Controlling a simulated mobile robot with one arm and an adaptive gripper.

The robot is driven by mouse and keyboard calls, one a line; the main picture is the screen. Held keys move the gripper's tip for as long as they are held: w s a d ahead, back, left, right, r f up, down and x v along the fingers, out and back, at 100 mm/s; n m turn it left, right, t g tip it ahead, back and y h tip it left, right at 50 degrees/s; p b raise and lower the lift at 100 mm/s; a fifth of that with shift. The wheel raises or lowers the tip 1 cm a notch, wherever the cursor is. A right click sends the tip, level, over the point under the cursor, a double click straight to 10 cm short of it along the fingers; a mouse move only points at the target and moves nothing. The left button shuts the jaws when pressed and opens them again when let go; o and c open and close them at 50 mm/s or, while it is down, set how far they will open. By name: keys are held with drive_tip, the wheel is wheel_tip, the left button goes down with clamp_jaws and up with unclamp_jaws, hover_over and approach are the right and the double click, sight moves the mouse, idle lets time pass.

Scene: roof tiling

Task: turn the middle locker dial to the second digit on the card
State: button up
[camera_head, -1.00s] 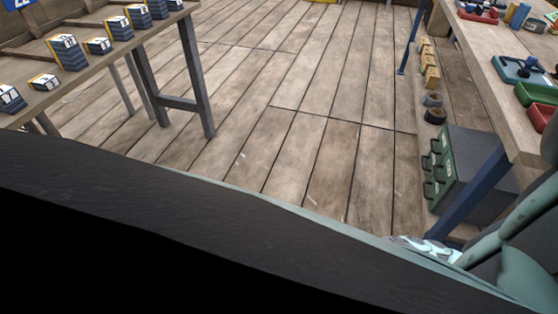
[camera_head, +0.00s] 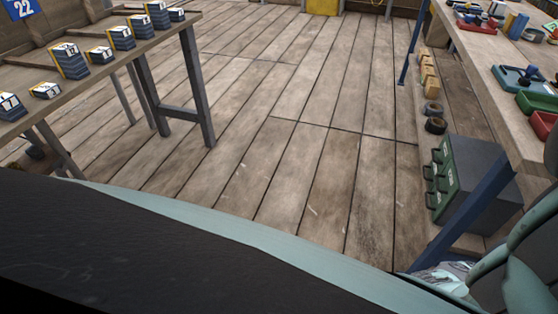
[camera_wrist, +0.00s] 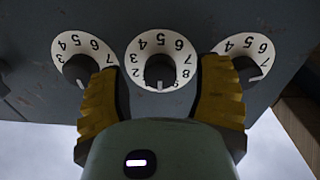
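The middle locker dial (camera_wrist: 139,48) is a white ring with black digits around a dark knob (camera_wrist: 160,70); a pale mark on the knob points down in the wrist view. The left dial (camera_wrist: 60,51) and right dial (camera_wrist: 262,52) sit beside it on the same dark grey panel. My gripper (camera_wrist: 161,66) is open, with one yellow finger on each side of the middle dial. Nothing shows between the fingers except the knob; I cannot tell whether they touch it. The fingers partly cover the left and right dials. I see no card with digits.
In the head view, a table (camera_head: 95,68) with several tile stacks stands left. A workbench (camera_head: 500,75) with trays (camera_head: 538,103) is at right, above a green-fronted drawer cabinet (camera_head: 442,178). The plank floor (camera_head: 300,120) between them is clear.

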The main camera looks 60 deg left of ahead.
clamp_jaws()
idle(0.3)
drive_tip(key=shift+m, duration=0.3)
drive_tip(key=shift+a+m+y+b, duration=0.1)
drive_tip(key=shift+m+y+b, duration=0.4)
drive_tip(key=shift+m+b, duration=7.95)
drive_tip(key=m+p, duration=0.3)
drive_tip(key=shift+m, duration=0.25)
drive_tip(key=shift+o, duration=0.2)
unclamp_jaws()
